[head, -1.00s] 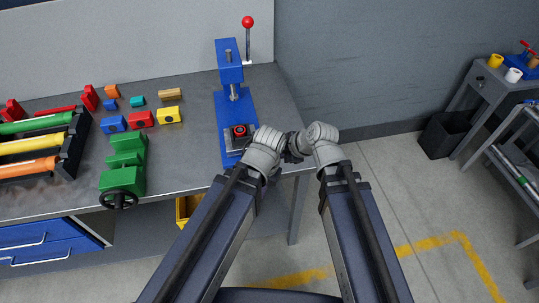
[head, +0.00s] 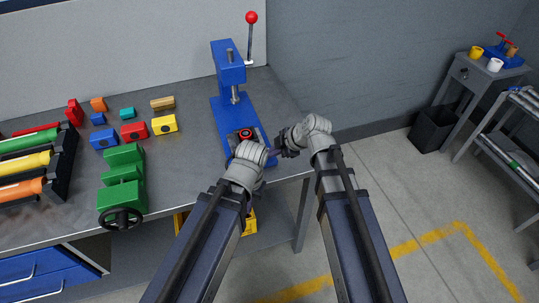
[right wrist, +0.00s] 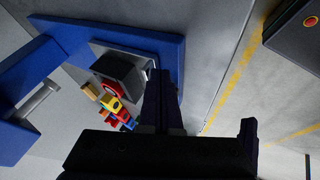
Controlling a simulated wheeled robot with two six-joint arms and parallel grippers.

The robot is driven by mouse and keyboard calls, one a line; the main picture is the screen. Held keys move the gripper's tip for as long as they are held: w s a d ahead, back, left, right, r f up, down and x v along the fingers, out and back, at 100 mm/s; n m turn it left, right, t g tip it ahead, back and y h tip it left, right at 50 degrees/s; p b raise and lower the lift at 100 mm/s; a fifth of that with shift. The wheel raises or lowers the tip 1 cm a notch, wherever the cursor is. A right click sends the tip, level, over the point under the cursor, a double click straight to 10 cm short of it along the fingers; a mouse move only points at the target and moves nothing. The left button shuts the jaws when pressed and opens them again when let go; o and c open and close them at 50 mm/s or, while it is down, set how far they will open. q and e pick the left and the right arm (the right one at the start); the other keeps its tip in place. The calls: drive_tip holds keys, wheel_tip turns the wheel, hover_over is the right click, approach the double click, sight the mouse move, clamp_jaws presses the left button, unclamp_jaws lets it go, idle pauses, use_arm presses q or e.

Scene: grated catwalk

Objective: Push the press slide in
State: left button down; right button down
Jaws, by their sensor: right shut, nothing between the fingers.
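The blue press (head: 228,72) stands on the bench, with a red-topped lever (head: 251,18). Its grey slide (right wrist: 122,68) sits on the blue base in the right wrist view, with a red ring-shaped piece (right wrist: 110,89) beside or on it. The red piece also shows in the head view (head: 246,134). My right gripper (head: 281,146) is shut and empty at the front right of the press base. In the right wrist view its dark fingers (right wrist: 160,88) are close to the slide's edge; contact is unclear. My left wrist covers the base's front, and its fingers are hidden.
A rack of coloured rollers (head: 60,160) is at far left. A yellow bin (head: 249,222) is below the bench edge. The floor right of the bench is open.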

sight(259, 130)
drive_tip(key=w+a, duration=0.1)
drive_tip(key=w, duration=0.3)
drive_tip(key=w+a, duration=0.2)
drive_tip(key=w, duration=0.3)
drive_tip(key=w+a, duration=0.1)
drive_tip(key=w, duration=0.3)
drive_tip(key=shift+w+a, duration=0.15)
drive_tip(key=shift+w, duration=0.2)
